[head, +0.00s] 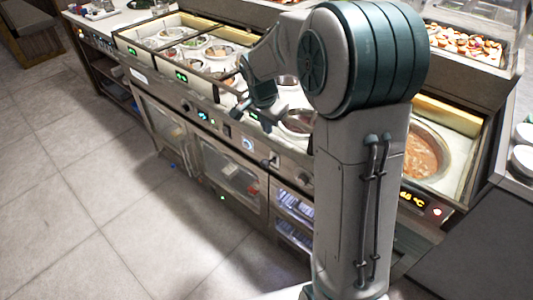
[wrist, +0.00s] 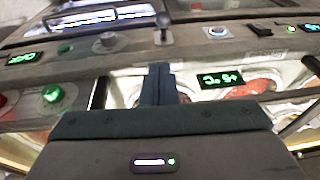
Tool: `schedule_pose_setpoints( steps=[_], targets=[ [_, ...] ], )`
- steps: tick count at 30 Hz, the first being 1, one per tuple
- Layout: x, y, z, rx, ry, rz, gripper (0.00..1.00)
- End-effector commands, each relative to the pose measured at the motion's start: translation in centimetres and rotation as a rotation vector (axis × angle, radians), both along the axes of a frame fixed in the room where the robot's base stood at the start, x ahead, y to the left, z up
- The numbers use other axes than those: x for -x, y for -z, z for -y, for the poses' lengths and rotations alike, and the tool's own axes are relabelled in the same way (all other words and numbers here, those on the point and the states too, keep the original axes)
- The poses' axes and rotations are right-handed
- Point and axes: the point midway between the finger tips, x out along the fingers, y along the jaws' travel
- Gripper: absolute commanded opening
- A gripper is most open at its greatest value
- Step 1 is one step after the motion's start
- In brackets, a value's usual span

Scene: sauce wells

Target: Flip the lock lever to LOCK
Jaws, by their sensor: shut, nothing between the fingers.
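A small lever with a dark knob (wrist: 163,24) stands on the grey control panel in the wrist view. It is probably the lock lever; no LOCK lettering can be read. A small upright part on the front panel in the head view (head: 273,160) may be the same lever. My gripper (wrist: 160,68) is shut and empty, its fingers pointing towards the panel, with the lever ahead of the fingertips and apart from them in the picture.
Beside the lever are a round knob (wrist: 105,41), a lit dial (wrist: 217,32) and a dark switch (wrist: 259,29). Green displays (wrist: 220,79) and a green button (wrist: 53,93) lie closer. Food wells (head: 205,50) line the counter; a soup pot (head: 425,152) sits right. The floor (head: 90,180) is clear.

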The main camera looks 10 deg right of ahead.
Motion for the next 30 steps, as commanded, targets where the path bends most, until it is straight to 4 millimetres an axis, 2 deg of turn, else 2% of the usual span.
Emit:
schedule_pose_setpoints(
  steps=[4, 7, 19, 21, 25, 30],
  targets=[
    [-0.1, 0.8, 0.1, 0.000, -0.001, -0.002, 0.00],
    [-0.3, 2.1, 0.3, 0.000, 0.000, -0.004, 0.00],
    [-1.7, 10.3, 1.3, -0.001, -0.001, -0.005, 0.00],
    [-1.7, 11.4, 0.9, 0.000, -0.002, -0.005, 0.00],
    [-1.8, 12.8, 0.5, 0.000, -0.003, -0.003, 0.00],
    [-1.9, 13.6, 0.3, 0.000, -0.001, -0.002, 0.00]
  ],
)
